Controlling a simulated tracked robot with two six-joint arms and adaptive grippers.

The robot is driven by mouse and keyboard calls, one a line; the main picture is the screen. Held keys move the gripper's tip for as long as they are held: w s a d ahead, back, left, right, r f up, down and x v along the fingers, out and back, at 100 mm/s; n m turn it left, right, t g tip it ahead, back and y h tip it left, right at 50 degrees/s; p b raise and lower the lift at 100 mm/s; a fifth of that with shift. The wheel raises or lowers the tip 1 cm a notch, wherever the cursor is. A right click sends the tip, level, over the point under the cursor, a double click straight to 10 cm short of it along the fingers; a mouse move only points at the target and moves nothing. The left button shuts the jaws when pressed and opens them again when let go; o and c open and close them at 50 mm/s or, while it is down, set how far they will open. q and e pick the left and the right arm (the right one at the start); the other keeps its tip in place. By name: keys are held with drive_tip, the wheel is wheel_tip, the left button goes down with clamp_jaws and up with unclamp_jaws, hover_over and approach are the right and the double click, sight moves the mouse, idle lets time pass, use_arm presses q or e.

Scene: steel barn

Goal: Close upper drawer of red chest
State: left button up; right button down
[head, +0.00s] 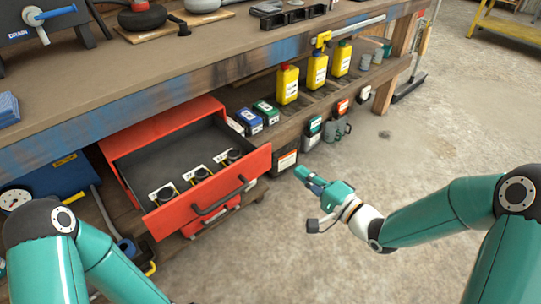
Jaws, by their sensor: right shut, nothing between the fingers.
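The red chest (180,122) stands under the workbench at left centre. Its upper drawer (208,193) is pulled far out, with a dark handle (220,196) on its front and several small black and yellow items with white tags inside. A lower drawer front shows partly beneath it. My right gripper (305,176) is shut and empty, just right of the drawer's front and apart from it, pointing left. My left arm comes in at the lower left; its gripper is out of the picture.
The workbench (190,62) overhangs the chest. Yellow bottles (317,70) and small containers stand on the low shelf to the right. A blue case with a gauge (15,200) sits left of the chest.

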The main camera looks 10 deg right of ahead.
sight(267, 147)
drive_tip(key=b+x, duration=0.1)
drive_tip(key=x, duration=0.9)
drive_tip(key=shift+w+a+b, duration=0.15)
drive_tip(key=shift+w+b, duration=0.05)
drive_tip(key=shift+b, duration=0.1)
